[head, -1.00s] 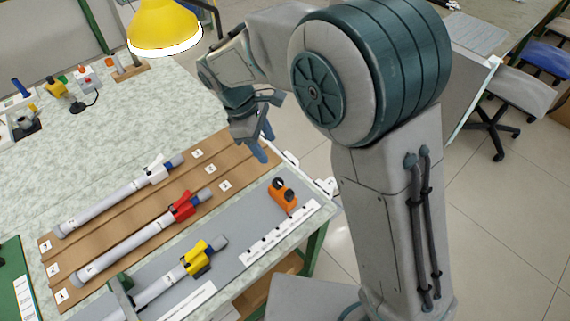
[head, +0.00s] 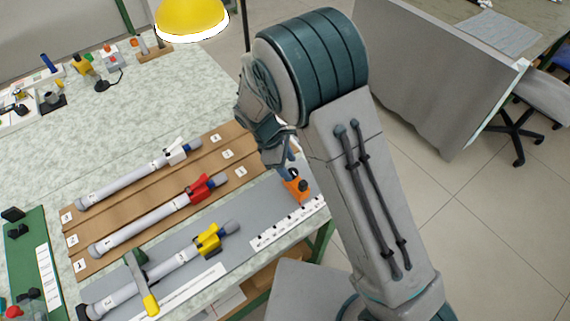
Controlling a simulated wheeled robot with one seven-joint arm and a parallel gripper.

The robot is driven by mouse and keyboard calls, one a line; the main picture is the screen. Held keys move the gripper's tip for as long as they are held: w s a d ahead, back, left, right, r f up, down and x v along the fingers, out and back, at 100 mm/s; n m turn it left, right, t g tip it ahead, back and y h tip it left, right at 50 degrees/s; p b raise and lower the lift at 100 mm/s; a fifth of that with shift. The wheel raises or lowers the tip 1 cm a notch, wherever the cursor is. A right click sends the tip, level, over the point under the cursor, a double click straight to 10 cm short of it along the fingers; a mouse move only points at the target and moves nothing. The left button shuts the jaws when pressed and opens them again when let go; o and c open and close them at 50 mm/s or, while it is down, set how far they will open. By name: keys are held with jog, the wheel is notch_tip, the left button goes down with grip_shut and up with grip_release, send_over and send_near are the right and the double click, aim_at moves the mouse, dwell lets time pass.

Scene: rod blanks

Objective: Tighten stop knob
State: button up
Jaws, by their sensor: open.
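The stop is an orange block with a dark knob (head: 297,186), at the right end of the grey strip beside a printed scale. My gripper (head: 289,172) is at the stop, its fingers pointing down close to the knob. My arm partly hides the fingers and the back of the stop. I cannot tell whether the fingers touch the knob. A rod with a yellow clip (head: 208,240) lies along the grey strip, its right end apart from the stop.
A rod with a red clip (head: 201,188) and a rod with a white clip (head: 176,156) lie on the brown numbered board (head: 130,230). A yellow-tipped lever (head: 150,300) crosses the front rod. A yellow lamp (head: 192,18) hangs above the back of the table.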

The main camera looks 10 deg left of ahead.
jog(key=shift+x, duration=0.85)
